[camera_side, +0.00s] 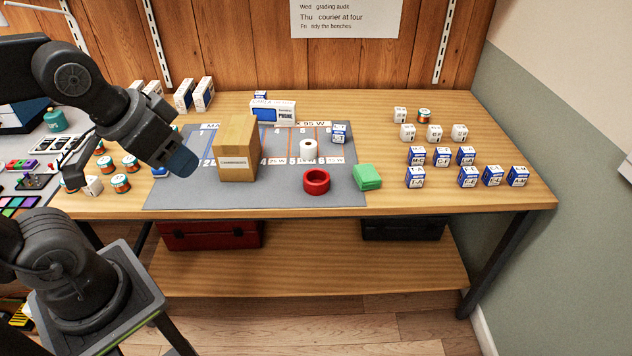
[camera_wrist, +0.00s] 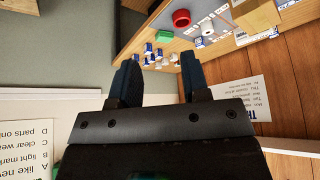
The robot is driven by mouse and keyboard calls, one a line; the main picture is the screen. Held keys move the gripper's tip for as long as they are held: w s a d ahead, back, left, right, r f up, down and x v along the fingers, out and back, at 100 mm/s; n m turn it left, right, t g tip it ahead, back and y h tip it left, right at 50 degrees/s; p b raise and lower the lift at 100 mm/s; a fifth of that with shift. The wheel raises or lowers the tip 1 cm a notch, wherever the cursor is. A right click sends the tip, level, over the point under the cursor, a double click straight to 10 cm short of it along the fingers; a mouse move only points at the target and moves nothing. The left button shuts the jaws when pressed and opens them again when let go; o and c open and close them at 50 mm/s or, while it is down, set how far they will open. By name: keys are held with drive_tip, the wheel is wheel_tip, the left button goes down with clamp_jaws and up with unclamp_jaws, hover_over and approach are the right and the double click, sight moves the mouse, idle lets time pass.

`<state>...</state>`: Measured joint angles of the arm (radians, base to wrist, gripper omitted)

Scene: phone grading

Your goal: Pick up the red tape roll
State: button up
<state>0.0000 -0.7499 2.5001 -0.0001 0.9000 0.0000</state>
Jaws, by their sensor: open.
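The red tape roll (camera_side: 316,181) lies flat near the front right of the grey mat (camera_side: 190,194), its hole facing up. It also shows in the wrist view (camera_wrist: 181,18), beyond and above the fingers. My gripper (camera_side: 180,160) is at the left, raised above the bench and well apart from the roll. In the wrist view its two dark blue fingers (camera_wrist: 158,78) are spread with nothing between them.
A cardboard box (camera_side: 236,150) stands on the mat between my gripper and the roll. A white roll (camera_side: 308,149) is behind the red roll and a green block (camera_side: 367,177) is to its right. Several blue-and-white boxes (camera_side: 467,178) stand farther right.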

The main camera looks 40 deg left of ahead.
drive_tip(key=shift+o, duration=0.2)
drive_tip(key=o, duration=1)
drive_tip(key=shift+o, duration=0.2)
drive_tip(key=m+g, duration=0.6)
drive_tip(key=m, duration=1.3)
hover_over(317, 178)
drive_tip(key=s+d, duration=0.2)
drive_tip(key=f, duration=2.4)
drive_tip(key=shift+w+f, duration=0.15)
drive_tip(key=shift+w, duration=0.05)
drive_tip(key=shift+s+f, duration=0.2)
drive_tip(key=shift+f, duration=2.9)
